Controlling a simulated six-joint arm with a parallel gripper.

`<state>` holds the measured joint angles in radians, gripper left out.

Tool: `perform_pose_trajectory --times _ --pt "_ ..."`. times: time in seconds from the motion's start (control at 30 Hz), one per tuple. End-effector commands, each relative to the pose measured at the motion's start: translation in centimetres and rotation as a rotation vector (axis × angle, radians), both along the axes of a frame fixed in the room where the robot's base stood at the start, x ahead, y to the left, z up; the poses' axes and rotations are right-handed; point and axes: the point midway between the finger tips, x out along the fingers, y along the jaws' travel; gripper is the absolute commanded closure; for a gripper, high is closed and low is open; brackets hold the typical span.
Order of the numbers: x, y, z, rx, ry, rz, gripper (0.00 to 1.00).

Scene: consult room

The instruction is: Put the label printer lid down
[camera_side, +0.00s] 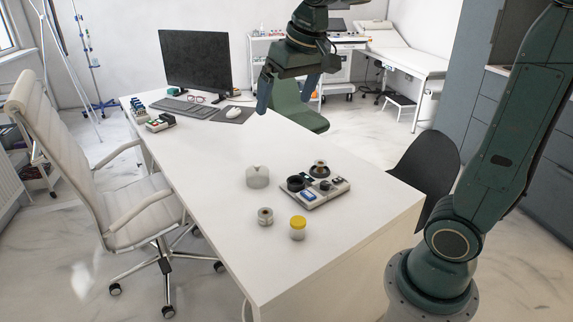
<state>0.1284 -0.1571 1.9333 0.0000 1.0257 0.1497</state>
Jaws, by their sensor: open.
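My gripper (286,94) is open and empty, its two fingers pointing down well above the far right edge of the white desk (215,185). A low beige device (332,194) with a blue patch and dark round parts on top sits on the desk's right half. It may be the label printer, but I cannot tell for sure. No lid can be made out clearly, so I cannot tell whether it is up or down. My gripper is apart from the device, farther back and higher.
A whitish notched cylinder (257,178), a small roll-like piece (265,216) and a yellow-capped jar (298,229) stand near the device. A monitor (195,62), keyboard (187,107) and small colored items (160,122) occupy the far end. The desk's middle is clear.

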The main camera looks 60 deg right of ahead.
Motion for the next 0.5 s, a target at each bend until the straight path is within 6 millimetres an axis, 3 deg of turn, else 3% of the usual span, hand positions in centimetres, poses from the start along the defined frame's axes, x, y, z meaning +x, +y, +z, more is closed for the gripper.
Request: perform_pose_trajectory --times 0.27,0.5 --pt "-7.0 2.3 -0.8 -0.026 -0.058 0.104 0.02" --pt "-12.5 3.7 -2.9 -0.05 -0.106 0.19 0.02"
